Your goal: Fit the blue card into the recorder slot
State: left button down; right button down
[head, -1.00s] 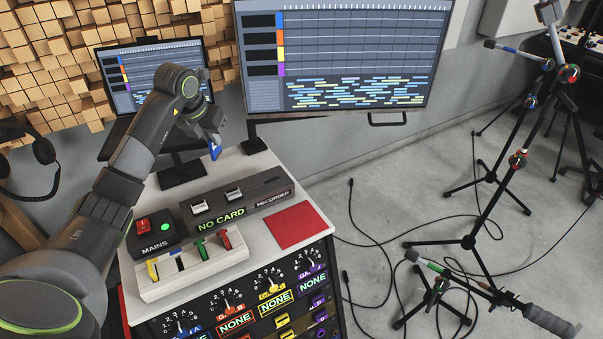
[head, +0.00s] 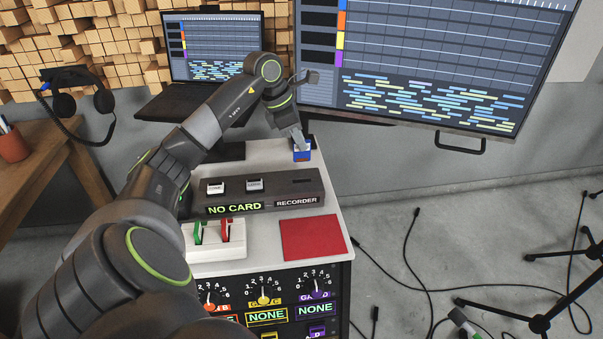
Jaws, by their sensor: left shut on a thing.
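The blue card (head: 303,156) is held low in my left gripper (head: 301,147), at the back right of the white cabinet top. The gripper is shut on the card, and its fingers partly cover it. The recorder (head: 262,195) is a dark grey box in front of the card, with a green "NO CARD" display (head: 235,209). Its dark slot (head: 302,181) is at the right of its top face. The card appears just above and behind the slot, apart from it; its exact height is hard to tell.
A red mat (head: 312,239) lies in front of the recorder. A white switch block (head: 231,252) stands front left, partly behind my left arm. A large monitor (head: 430,65) and a laptop (head: 214,50) stand behind. A dark stand (head: 540,322) and cables are at right.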

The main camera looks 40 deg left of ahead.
aim_at(295, 161)
pick_arm(q)
notch_tip(295, 161, down, 9)
jog(key=shift+f+p, duration=0.15)
jog(key=shift+p, duration=0.2)
jog(key=shift+f, duration=0.2)
jog(key=c, duration=1.5)
grip_release()
jog(key=shift+c, duration=0.2)
jog(key=shift+r, duration=0.1)
